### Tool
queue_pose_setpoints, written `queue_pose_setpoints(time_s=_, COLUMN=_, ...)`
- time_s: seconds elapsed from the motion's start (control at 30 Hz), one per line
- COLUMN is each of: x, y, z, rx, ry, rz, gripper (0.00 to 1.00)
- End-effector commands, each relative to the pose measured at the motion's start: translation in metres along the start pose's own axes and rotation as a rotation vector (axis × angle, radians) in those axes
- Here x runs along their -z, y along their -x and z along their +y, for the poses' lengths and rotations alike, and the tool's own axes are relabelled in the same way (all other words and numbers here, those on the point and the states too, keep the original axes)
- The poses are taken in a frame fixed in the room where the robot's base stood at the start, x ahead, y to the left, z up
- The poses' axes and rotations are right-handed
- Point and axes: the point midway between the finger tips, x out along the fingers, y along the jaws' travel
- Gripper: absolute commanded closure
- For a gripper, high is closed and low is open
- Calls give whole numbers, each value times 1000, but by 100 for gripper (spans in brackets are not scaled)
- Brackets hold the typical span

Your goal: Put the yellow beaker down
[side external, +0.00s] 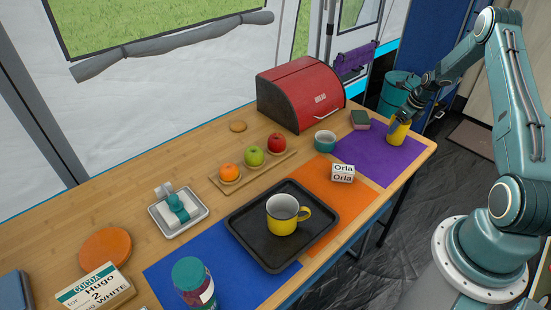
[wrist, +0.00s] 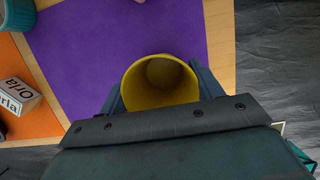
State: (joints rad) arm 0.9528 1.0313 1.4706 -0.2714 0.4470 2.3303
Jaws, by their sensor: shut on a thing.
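The yellow beaker (side external: 398,133) is in my gripper (side external: 400,117) over the purple mat (side external: 373,152), near the right end of the table. My gripper is shut on the beaker. In the wrist view the yellow beaker (wrist: 160,82) is seen from above, open end up and empty, with a finger of my gripper (wrist: 160,95) on each side. The purple mat (wrist: 105,40) lies under and left of it. The beaker looks upright. I cannot tell whether its base touches the mat.
An "Orla" card (side external: 342,173) stands on the orange mat (side external: 322,215). A black tray (side external: 240,225) holds a yellow mug (side external: 283,214). Most of the purple mat is clear.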

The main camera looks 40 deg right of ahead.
Motion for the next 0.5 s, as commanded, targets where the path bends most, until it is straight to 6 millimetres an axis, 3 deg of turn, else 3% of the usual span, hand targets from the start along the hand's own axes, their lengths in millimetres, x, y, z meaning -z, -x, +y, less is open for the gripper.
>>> queue_pose_setpoints(time_s=0.4, x=1, y=-3, z=0, rx=1, ry=1, rz=-1, gripper=57)
queue_pose_setpoints(time_s=0.43, x=1, y=-3, z=0, rx=1, ry=1, rz=-1, gripper=29)
queue_pose_setpoints(time_s=0.5, x=0, y=-3, z=0, rx=1, ry=1, rz=-1, gripper=15)
